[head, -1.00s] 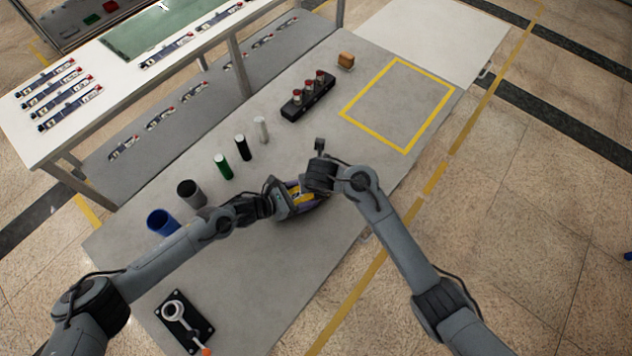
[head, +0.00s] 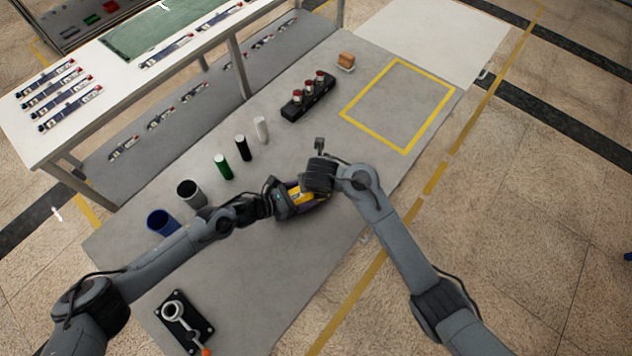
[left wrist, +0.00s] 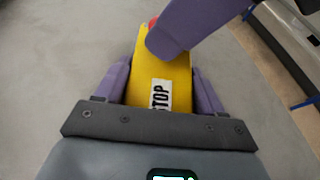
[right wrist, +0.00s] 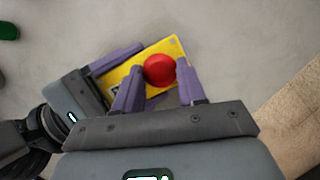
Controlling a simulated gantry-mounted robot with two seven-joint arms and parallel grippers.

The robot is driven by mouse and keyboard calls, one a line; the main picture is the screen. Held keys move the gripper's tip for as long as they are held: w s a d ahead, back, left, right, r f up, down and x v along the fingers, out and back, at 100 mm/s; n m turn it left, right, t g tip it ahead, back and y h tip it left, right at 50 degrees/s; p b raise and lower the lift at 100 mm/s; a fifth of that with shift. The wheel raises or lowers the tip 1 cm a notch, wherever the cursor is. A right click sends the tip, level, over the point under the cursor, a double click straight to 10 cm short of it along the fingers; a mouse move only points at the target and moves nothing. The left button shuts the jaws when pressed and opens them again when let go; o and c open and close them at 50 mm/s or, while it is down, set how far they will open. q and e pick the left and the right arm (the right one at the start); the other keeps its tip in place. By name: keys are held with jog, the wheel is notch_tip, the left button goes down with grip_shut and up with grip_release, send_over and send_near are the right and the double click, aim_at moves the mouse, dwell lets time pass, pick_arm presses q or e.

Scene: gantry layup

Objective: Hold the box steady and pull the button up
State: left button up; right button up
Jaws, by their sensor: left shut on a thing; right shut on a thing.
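The yellow box (left wrist: 160,85) with a STOP label lies on the grey table and shows only in part in the head view (head: 300,197). My left gripper (left wrist: 160,80) is shut on the box, with a purple finger on each side of it. The red button (right wrist: 160,70) sits on the box's top. My right gripper (right wrist: 156,78) has its two purple fingers on either side of the button, shut on it. In the left wrist view a purple finger of the right gripper covers most of the button (left wrist: 152,21).
A blue cup (head: 160,222), a grey cup (head: 191,193) and green, black and white cylinders stand left of the arms. A black holder with red-topped items (head: 308,98) stands behind. The yellow-taped square (head: 398,104) is empty.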

jog(key=o, duration=1.1)
jog(key=shift+f, duration=0.1)
jog(key=v, duration=0.7)
jog(key=shift+r, duration=0.3)
jog(key=shift+s, duration=0.1)
pick_arm(q)
jog(key=o, duration=1.3)
jog(key=shift+c, duration=0.2)
